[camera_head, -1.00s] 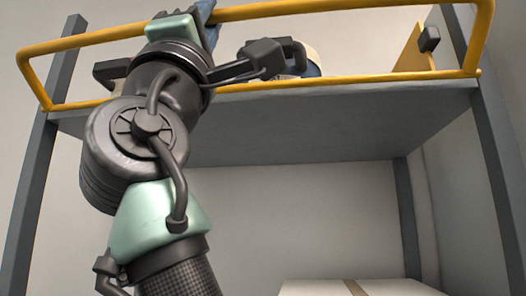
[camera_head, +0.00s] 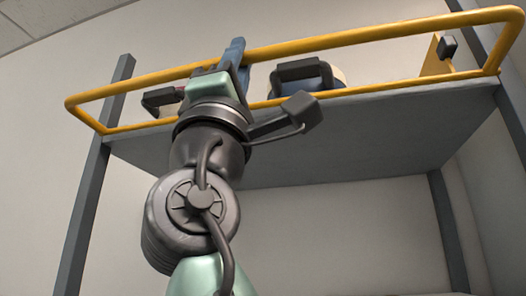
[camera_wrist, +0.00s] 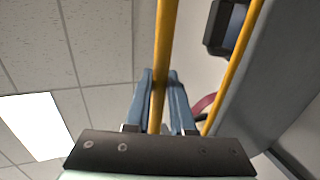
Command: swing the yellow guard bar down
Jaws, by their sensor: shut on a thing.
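The yellow guard bar (camera_head: 380,33) is a long rectangular frame along the front edge of a high grey shelf. Its upper rail stands out from and above the shelf edge, leaning outward toward me. Its lower rail runs along the shelf edge. My gripper (camera_head: 236,50) is shut on the upper rail, left of its middle. In the wrist view, the bar (camera_wrist: 164,40) passes between the two blue fingers of my gripper (camera_wrist: 163,80). The exact contact is partly hidden in the head view by my wrist.
On the shelf (camera_head: 380,130), behind the bar, sits a rounded blue-and-cream object (camera_head: 300,80) with a dark handle. A yellow panel (camera_head: 436,60) stands at the right. Grey posts (camera_head: 85,210) hold the shelf. The space below it looks open.

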